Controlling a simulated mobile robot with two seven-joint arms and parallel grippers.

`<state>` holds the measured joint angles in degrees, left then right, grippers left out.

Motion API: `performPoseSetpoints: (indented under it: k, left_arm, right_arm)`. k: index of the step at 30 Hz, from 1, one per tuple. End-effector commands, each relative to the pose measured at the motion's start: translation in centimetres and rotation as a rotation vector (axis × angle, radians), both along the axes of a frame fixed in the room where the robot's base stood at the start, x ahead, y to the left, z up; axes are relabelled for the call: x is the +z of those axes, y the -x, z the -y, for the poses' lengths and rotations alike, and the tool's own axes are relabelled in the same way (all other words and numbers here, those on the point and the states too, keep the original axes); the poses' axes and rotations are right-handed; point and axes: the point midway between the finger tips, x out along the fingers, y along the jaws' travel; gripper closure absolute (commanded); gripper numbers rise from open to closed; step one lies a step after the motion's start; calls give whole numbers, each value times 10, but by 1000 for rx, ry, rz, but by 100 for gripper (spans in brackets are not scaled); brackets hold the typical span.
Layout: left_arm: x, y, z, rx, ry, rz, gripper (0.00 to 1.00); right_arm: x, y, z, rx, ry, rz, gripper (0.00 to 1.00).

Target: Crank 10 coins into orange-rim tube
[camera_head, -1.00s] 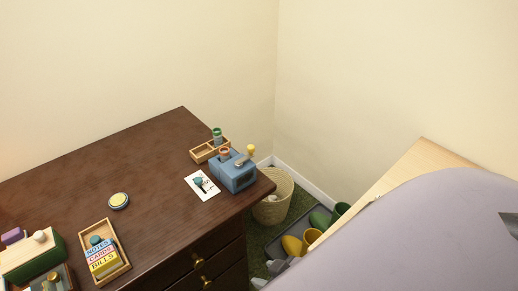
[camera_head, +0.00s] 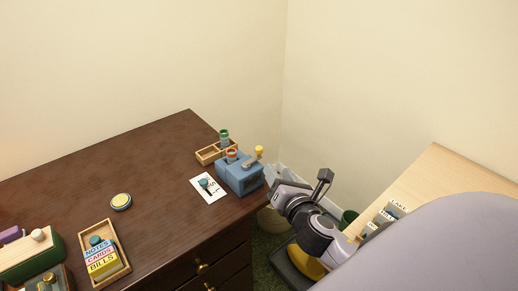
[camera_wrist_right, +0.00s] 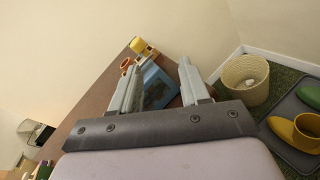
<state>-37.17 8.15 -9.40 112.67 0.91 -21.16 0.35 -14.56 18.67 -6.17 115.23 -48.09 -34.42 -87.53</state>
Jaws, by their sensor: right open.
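A blue coin machine (camera_head: 239,178) stands at the right corner of the dark desk, with a crank (camera_head: 256,157) that ends in a yellow knob. An orange-rim tube (camera_head: 232,156) stands on the machine, and a green-rim tube (camera_head: 224,138) stands in the wooden tray behind it. My right gripper (camera_head: 274,187) is just right of the machine, off the desk edge. In the right wrist view its two fingers (camera_wrist_right: 158,82) are apart and empty, with the machine (camera_wrist_right: 158,88) beyond them. The yellow knob (camera_wrist_right: 138,44) shows above the left finger. My left gripper is not in view.
A wooden tray (camera_head: 204,158) and a white card (camera_head: 212,195) lie by the machine. A round tin (camera_head: 121,201) and a box of labelled cards (camera_head: 122,274) are further left. A wicker basket (camera_wrist_right: 245,92) and boots stand on the floor to the right.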

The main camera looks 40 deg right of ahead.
Motion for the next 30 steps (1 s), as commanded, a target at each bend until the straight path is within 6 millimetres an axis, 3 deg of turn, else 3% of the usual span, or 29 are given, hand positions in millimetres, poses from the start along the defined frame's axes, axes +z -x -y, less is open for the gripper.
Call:
performPoseSetpoints:
  k: [3, 9, 30]
  left_arm:
    - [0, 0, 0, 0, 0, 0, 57]
    - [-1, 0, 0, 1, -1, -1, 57]
    - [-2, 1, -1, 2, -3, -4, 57]
  right_arm:
    - [10, -16, -2, 87, 278, 5, 54]
    - [16, -28, -6, 152, 495, 5, 54]
    - [17, -94, 6, 155, 504, 6, 54]
